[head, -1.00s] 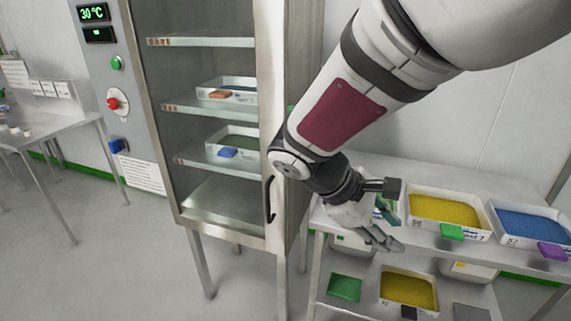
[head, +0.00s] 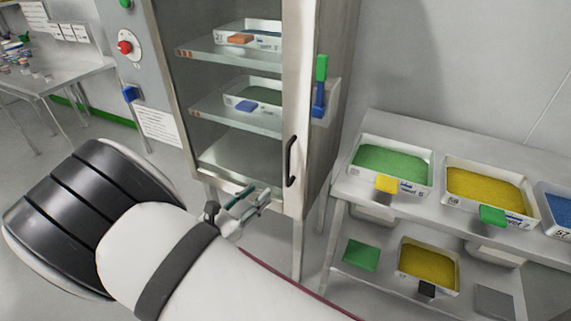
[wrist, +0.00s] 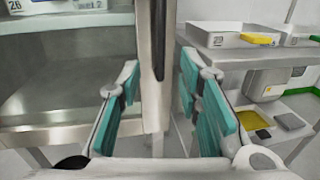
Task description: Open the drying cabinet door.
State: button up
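The drying cabinet (head: 325,130) stands in the middle of the head view, with shelves seen through its glass. Its door (head: 296,80) looks closed, and a black upright bar handle (head: 291,160) sits on the pale right stile. My gripper (head: 254,201) is low in front of the cabinet, left of and below the handle in the picture. In the wrist view the teal finger pads of my gripper (wrist: 158,90) are apart with nothing held. The dark handle (wrist: 158,70) shows upright between them, farther ahead; I see no contact.
A rack (head: 345,188) on the right holds trays of green (head: 392,163) and yellow (head: 485,190) material. A control panel with a red button (head: 125,48) is left of the cabinet. A steel table (head: 60,78) stands far left. Floor between table and cabinet is clear.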

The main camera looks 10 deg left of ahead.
aim_at(286, 169)
jog(key=x, duration=1.3)
jog(key=shift+w+d+r, duration=0.1)
jog(key=shift+w+d, duration=0.1)
jog(key=shift+d, duration=0.05)
grip_shut()
